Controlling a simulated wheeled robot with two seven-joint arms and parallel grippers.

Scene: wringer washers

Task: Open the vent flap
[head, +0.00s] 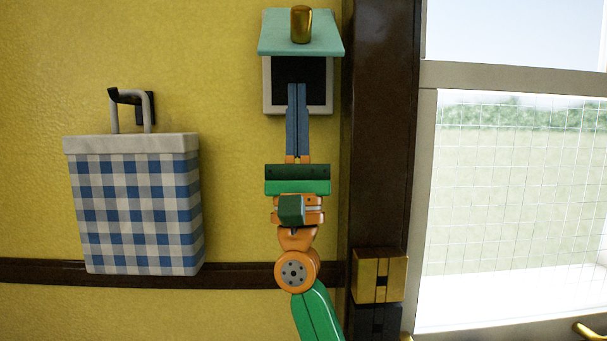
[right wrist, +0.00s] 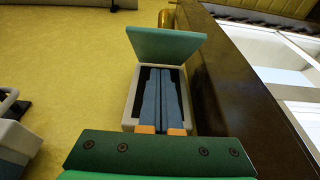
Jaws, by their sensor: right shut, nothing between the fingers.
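The vent flap (head: 275,37) is a teal panel with a brass knob (head: 301,24) on it. It is hinged at the top of a pale vent frame (head: 267,85) on the yellow wall and stands tilted outward, with the dark opening (head: 318,85) showing below it. The flap also shows raised in the right wrist view (right wrist: 165,45). My right gripper (head: 297,86) points up at the opening, just under the flap. Its blue fingers are together with nothing between them. In the right wrist view the fingers (right wrist: 162,70) lie in front of the opening. My left gripper is out of view.
A blue checked bag (head: 137,215) hangs from a dark hook (head: 150,105) on the left. A dark wooden post (head: 378,140) stands close right of the vent, with a brass latch (head: 380,277) low on it. A window (head: 510,190) is at the right.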

